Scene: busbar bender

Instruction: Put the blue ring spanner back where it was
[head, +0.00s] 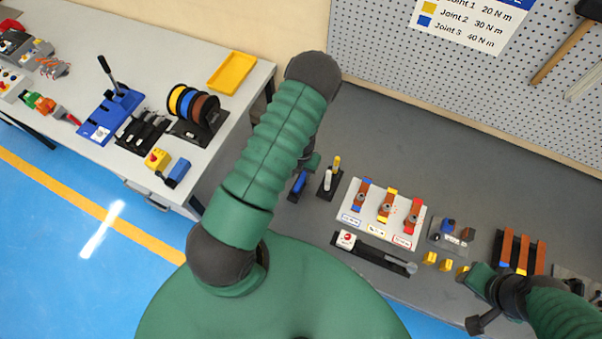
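A small blue upright piece (299,183) stands on a dark base on the grey bench, just left of a stand with a white and a yellow handle (331,174). I cannot tell whether the blue piece is the ring spanner. My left gripper (308,170) is low beside it, mostly hidden behind my own green arm; its fingers cannot be made out. My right arm comes in at the lower right; its dark end (482,304) is over the front of the bench, close to small yellow blocks (446,264).
A white board (356,212) carries three copper joints. In front lies a black tray (373,252) with a red button and a grey round-ended tool. Copper bars (520,252) stand at right. A second table (217,111) at left holds cable reels and a yellow tray (232,72).

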